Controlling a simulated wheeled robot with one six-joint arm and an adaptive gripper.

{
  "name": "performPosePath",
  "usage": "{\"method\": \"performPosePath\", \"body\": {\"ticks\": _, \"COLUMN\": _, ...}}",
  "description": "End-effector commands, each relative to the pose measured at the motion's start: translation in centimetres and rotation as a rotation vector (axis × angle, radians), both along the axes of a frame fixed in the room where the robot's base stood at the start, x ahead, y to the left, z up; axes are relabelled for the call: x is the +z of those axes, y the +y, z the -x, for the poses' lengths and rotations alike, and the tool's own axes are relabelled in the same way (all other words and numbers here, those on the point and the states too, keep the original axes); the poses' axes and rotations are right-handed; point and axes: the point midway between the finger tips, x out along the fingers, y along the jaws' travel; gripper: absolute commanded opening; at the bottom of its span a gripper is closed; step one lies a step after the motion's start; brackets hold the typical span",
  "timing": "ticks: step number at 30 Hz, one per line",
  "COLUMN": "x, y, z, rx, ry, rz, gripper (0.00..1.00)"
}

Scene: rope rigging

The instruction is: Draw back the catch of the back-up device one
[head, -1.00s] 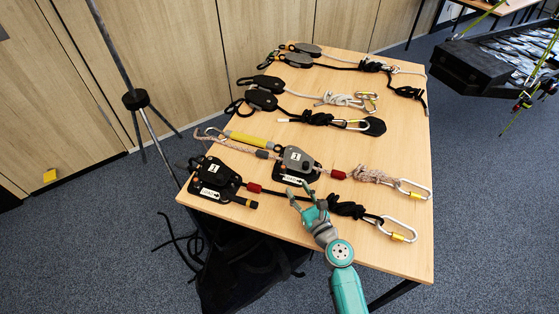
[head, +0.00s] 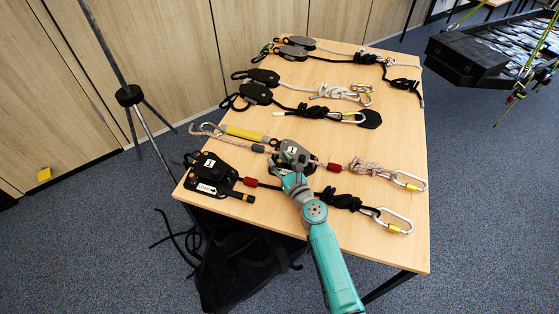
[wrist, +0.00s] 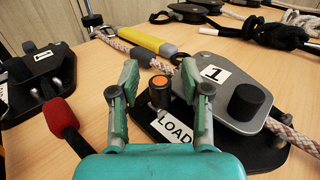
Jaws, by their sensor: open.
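The back-up device one (head: 294,152) is a grey-and-black rope device lying on the table, with a "1" label and a "LOAD" label that both show in the wrist view (wrist: 240,88). A short black knob with an orange top (wrist: 159,90), which looks like its catch, stands at the device's near left edge. My gripper (wrist: 160,82) is open, with one finger on each side of this knob. I cannot tell whether either finger touches it. In the head view my gripper (head: 291,180) covers the near part of the device.
A second, black device (head: 212,170) with a red sleeve lies close on the left. Ropes with carabiners (head: 395,222) lie on the right. A yellow sleeve (head: 245,133) lies behind. More devices (head: 257,86) are farther back on the table (head: 330,150).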

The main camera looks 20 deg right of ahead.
Motion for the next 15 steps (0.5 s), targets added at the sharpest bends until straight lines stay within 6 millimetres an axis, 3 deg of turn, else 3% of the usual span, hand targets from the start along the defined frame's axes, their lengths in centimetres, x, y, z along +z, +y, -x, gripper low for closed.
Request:
{"method": "performPosePath", "body": {"ticks": 8, "x": 0.04, "y": 0.02, "z": -0.12, "rx": 0.0, "ry": -0.001, "rz": 0.0, "gripper": 0.47}}
{"method": "performPosePath", "body": {"ticks": 13, "x": 0.04, "y": 0.02, "z": -0.1, "rx": 0.0, "ry": -0.001, "rz": 0.0, "gripper": 0.05}}
{"method": "performPosePath", "body": {"ticks": 15, "x": 0.04, "y": 0.02, "z": -0.1, "rx": 0.0, "ry": -0.001, "rz": 0.0, "gripper": 0.0}}
